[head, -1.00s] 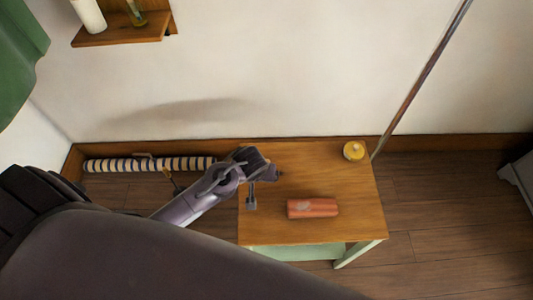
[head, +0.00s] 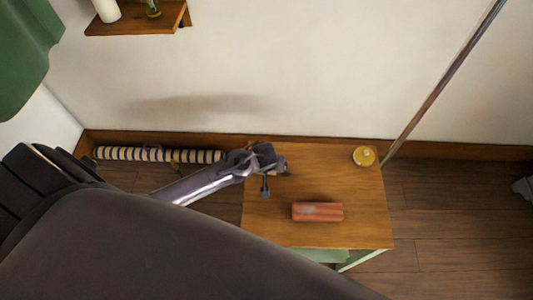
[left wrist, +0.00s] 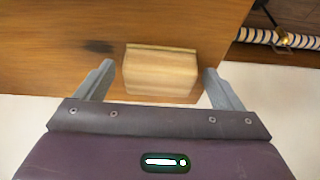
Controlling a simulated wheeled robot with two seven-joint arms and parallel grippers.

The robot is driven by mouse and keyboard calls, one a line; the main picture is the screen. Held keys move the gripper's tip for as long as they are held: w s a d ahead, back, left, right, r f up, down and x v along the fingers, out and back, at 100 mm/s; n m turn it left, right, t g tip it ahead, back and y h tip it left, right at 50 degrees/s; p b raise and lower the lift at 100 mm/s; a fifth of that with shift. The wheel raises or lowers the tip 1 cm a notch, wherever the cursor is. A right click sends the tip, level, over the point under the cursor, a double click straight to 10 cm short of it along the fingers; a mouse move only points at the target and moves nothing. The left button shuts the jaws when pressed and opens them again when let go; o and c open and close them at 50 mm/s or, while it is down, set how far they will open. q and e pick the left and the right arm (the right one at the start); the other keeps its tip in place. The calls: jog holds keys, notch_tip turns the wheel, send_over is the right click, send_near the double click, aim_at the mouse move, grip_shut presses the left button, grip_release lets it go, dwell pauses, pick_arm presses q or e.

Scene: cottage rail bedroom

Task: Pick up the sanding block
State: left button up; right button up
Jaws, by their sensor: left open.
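The sanding block, a tan wooden block with a thin olive edge (left wrist: 160,72), lies on the wooden table top in the left wrist view. My left gripper (left wrist: 160,78) is open, with one finger on either side of the block. A gap shows at each side. In the head view my left gripper (head: 276,177) is over the back left part of the table and largely hides the block. I cannot tell how far the fingertips are above the table. My right gripper is not in view.
The table (head: 350,235) also holds a reddish block-shaped object (head: 317,212) at the front and a round yellow item (head: 364,156) at the back right. A striped roll (head: 150,154) lies left of the table. A metal pole (head: 440,80) stands behind it, near the wall.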

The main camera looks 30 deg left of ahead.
pick_arm(q)
jog(key=c, duration=0.8)
jog(key=shift+c, duration=1.3)
jog(key=shift+r, duration=0.1)
notch_tip(320, 180, up, 28)
jog(key=p, duration=0.2)
